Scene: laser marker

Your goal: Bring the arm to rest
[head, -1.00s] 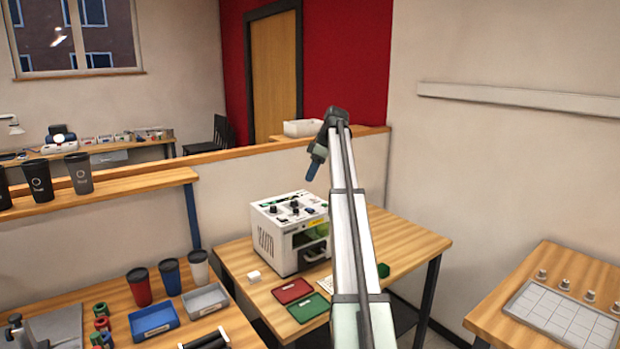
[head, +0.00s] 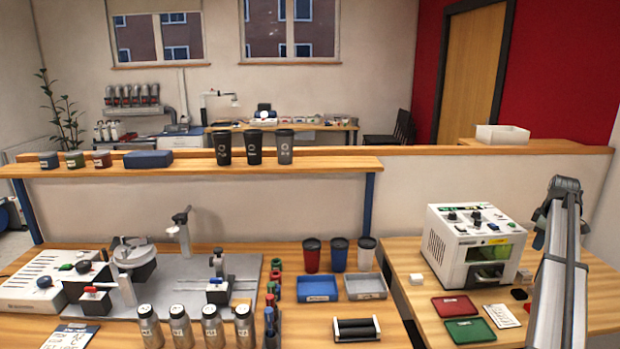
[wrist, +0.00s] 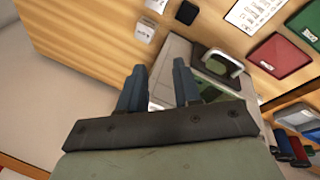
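My gripper (wrist: 160,76) is open, with its two blue fingers apart and nothing between them in the wrist view. In the head view my arm rises at the right edge, and the gripper (head: 540,236) hangs left of the bend, partly hidden by the arm. The white laser marker (head: 448,256) stands on the right-hand wooden table. In the wrist view the laser marker (wrist: 172,52) shows just beyond and between the fingers, apart from them as far as I can tell.
A red tray (head: 454,307), a green tray (head: 470,331) and a white sheet (head: 501,316) lie before the marker. White cubes (wrist: 145,30) and a black piece (wrist: 187,12) lie beside it. A low wall (head: 420,185) stands behind. Cups and bins crowd the left table.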

